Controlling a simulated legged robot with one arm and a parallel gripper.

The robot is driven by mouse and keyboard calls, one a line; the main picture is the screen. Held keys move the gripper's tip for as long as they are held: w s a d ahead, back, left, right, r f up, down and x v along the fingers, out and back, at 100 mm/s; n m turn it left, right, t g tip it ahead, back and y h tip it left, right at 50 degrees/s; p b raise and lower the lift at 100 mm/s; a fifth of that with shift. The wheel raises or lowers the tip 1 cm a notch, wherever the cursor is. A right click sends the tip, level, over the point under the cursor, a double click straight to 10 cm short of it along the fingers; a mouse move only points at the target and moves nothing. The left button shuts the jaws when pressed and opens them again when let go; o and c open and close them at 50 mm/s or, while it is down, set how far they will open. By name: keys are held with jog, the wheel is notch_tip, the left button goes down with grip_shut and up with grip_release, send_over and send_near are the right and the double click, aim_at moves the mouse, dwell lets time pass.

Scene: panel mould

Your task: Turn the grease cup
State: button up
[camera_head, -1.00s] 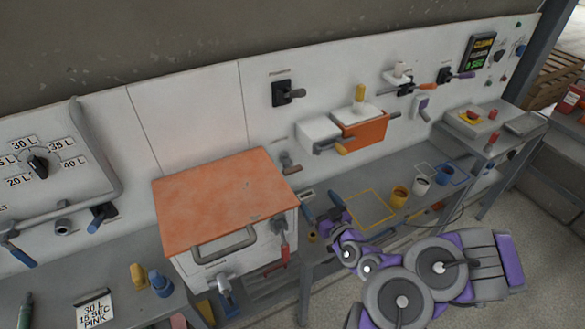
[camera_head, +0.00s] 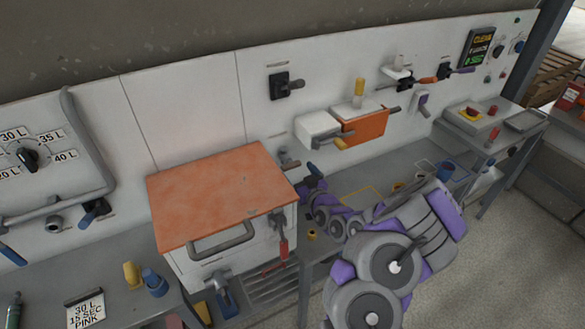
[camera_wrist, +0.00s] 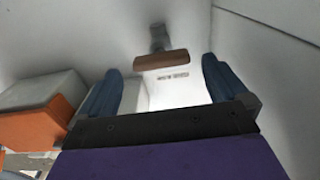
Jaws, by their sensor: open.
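A brown crossbar on a grey stem (camera_wrist: 160,62) sticks out of the white wall in the wrist view. I take it for the grease cup, but its label is too small to read. In the head view this fitting (camera_head: 288,160) is on the wall just right of the orange-topped box, partly hidden. My gripper (camera_wrist: 162,90) is open and empty, its two blue fingers spread wide. The crossbar shows beyond the fingertips, between them in the picture and apart from them. In the head view my gripper (camera_head: 312,172) is just right of and below the fitting.
The orange-topped white box (camera_head: 215,197) with a grey handle stands close left of my gripper. An orange and white wall unit (camera_head: 364,127) is to the right. A grey bench (camera_head: 345,172) lies under my arm.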

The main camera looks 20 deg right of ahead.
aim_at(293, 167)
jog(key=w, duration=0.3)
jog(key=shift+w+a+b, duration=0.15)
jog(key=shift+a+b, duration=0.05)
jog(key=shift+b, duration=0.15)
jog(key=shift+w+d+r, duration=0.1)
jog(key=shift+w, duration=0.4)
jog(key=shift+c, duration=0.5)
jog(key=c, duration=0.8)
jog(key=shift+n, duration=0.3)
